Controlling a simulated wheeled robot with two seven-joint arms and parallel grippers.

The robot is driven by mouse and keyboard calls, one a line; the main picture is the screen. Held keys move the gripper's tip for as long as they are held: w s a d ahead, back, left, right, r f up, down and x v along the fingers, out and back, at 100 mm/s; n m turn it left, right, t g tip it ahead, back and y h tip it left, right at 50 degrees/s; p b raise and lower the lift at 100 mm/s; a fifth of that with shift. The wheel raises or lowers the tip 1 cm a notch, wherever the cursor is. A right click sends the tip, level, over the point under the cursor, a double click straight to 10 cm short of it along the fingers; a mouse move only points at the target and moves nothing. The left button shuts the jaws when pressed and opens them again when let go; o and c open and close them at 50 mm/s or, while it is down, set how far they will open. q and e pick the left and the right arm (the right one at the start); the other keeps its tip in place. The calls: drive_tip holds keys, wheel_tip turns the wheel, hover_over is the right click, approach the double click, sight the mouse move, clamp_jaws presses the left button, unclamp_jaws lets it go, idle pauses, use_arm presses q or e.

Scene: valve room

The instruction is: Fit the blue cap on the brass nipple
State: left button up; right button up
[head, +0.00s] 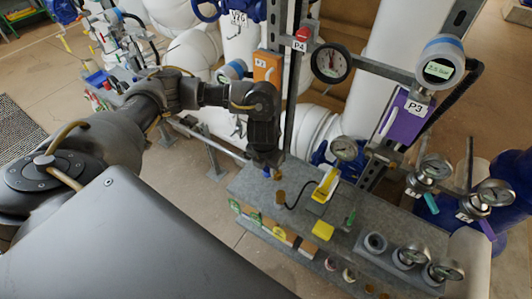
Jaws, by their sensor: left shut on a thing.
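My left gripper (270,166) points down over the back left part of the grey bench top (255,186). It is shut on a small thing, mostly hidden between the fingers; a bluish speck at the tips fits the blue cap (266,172). A small brass-coloured upright piece, which looks like the brass nipple (280,198), stands on the bench just below and slightly right of the fingertips. A gap shows between the fingertips and this piece. My right gripper is not in view.
A yellow device (326,186) with a black cable stands right of the gripper, with a yellow block (323,230) in front. Gauges (412,255) crowd the bench's right side. A metal post (293,95) and an orange box (267,67) rise close behind my arm.

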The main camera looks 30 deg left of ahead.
use_arm(q)
drive_tip(key=shift+w+f+b, duration=0.45)
drive_tip(key=shift+w+b, duration=0.2)
drive_tip(key=shift+b, duration=0.05)
drive_tip(key=w+b, duration=0.1)
drive_tip(key=w, duration=0.1)
drive_tip(key=w+f+b, duration=0.1)
drive_tip(key=b, duration=0.1)
drive_tip(key=w+f+b, duration=0.1)
drive_tip(key=w+b, duration=0.1)
drive_tip(key=shift+w, duration=0.35)
drive_tip(key=shift+f+b, duration=0.95)
drive_tip(key=shift+f, duration=0.15)
drive_tip(key=shift+f+b, duration=0.45)
drive_tip(key=shift+f, duration=0.15)
drive_tip(key=shift+f, duration=0.3)
drive_tip(key=shift+f+b, duration=0.15)
drive_tip(key=shift+b, duration=0.15)
idle(0.5)
drive_tip(key=shift+f, duration=0.3)
idle(0.3)
